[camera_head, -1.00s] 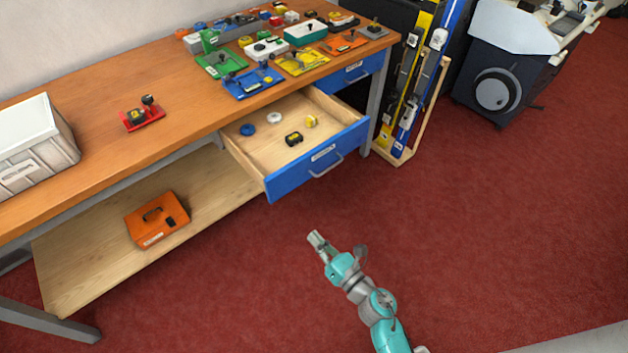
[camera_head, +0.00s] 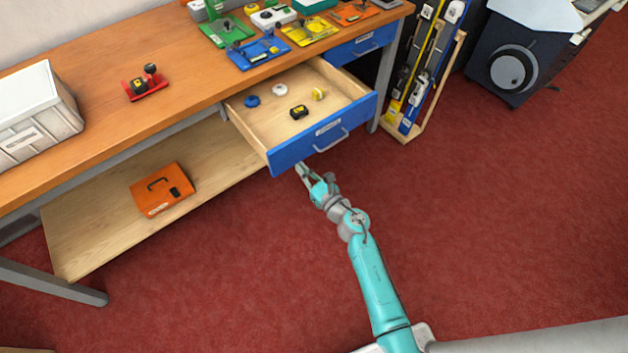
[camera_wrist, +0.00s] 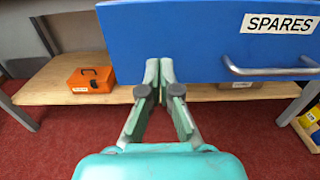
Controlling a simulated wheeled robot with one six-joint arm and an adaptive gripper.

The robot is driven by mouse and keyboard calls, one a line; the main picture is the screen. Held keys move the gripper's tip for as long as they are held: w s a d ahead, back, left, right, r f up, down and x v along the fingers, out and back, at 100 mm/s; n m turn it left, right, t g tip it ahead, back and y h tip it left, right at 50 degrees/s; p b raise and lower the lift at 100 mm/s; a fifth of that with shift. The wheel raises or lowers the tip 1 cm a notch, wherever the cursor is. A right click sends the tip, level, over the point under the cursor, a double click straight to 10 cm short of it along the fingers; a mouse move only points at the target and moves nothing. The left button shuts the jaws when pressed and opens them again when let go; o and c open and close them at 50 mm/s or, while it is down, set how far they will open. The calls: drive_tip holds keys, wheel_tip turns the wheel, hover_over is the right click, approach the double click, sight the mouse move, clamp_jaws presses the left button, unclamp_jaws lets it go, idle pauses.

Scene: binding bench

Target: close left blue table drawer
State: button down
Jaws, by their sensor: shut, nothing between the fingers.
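The blue table drawer (camera_head: 285,155) is pulled out under the bench, with its label and grey handle (camera_head: 331,140) on the front. Inside lie a blue roll, a white ring, a black-and-yellow item and a yellow item. My gripper (camera_head: 300,167) is shut and empty at the left part of the drawer front. In the wrist view my gripper (camera_wrist: 159,64) overlaps the lower edge of the blue front (camera_wrist: 190,35), left of the "SPARES" label and the handle (camera_wrist: 268,70). I cannot tell whether the fingertips touch it.
Another blue drawer (camera_head: 360,46) to the right is shut. An orange case (camera_head: 162,190) lies on the lower shelf (camera_head: 90,235). A wooden rack (camera_head: 428,105) with levels stands right of the bench. The red floor in front is clear.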

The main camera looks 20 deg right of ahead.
sight(290, 156)
drive_tip(key=shift+x, duration=1.95)
drive_tip(key=shift+w+a, duration=0.1)
